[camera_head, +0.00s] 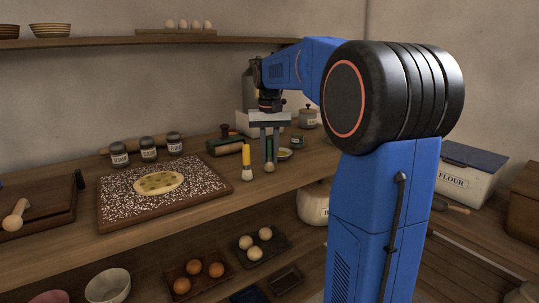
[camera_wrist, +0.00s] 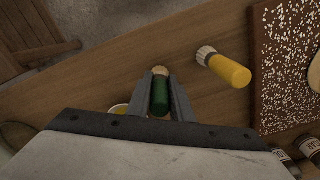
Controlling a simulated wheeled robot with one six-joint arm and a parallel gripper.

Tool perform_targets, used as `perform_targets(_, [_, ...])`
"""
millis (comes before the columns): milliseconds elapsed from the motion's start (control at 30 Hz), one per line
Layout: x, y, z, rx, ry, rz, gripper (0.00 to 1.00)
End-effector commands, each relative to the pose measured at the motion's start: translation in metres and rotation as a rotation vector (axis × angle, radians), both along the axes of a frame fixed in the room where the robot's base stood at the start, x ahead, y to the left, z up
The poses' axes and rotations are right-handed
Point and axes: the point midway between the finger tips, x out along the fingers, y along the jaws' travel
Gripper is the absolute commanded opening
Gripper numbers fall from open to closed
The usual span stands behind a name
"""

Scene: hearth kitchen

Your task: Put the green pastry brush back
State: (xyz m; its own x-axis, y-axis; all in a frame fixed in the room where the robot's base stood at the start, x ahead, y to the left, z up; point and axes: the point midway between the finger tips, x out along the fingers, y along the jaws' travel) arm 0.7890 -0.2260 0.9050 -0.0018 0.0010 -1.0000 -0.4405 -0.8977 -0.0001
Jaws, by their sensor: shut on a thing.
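In the head view the green brush (camera_head: 269,150) shows between the fingers of my gripper (camera_head: 270,150), bristles down, at the counter. I cannot tell whether the bristles touch the wood.
A floured board (camera_head: 120,205) with dough (camera_head: 159,183) lies to the left. Several jars (camera_head: 148,149) stand behind it. The counter's front strip is bare.

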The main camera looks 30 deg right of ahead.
Motion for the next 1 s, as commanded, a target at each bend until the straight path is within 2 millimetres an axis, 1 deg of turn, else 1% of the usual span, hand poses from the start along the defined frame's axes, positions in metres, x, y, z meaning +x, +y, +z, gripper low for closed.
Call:
perform_targets(167, [0.0,0.0,-0.003,0.0,0.0,0.0,0.0])
perform_targets(200, [0.0,0.0,-0.003,0.0,0.0,0.0,0.27])
perform_targets(233, [0.0,0.0,-0.002,0.0,0.0,0.0,0.34])
perform_targets(267, [0.0,0.0,-0.002,0.0,0.0,0.0,0.38])
perform_targets(567, [0.0,0.0,-0.002,0.0,0.0,0.0,0.38])
perform_targets(667, [0.0,0.0,0.004,0.0,-0.001,0.0,0.38])
perform_targets(767, [0.001,0.0,0.015,-0.001,-0.002,0.0,0.38])
perform_targets(867, [0.001,0.0,0.033,0.0,-0.003,0.0,0.38])
perform_targets(1000, [0.001,0.0,0.061,0.0,-0.003,0.0,0.38])
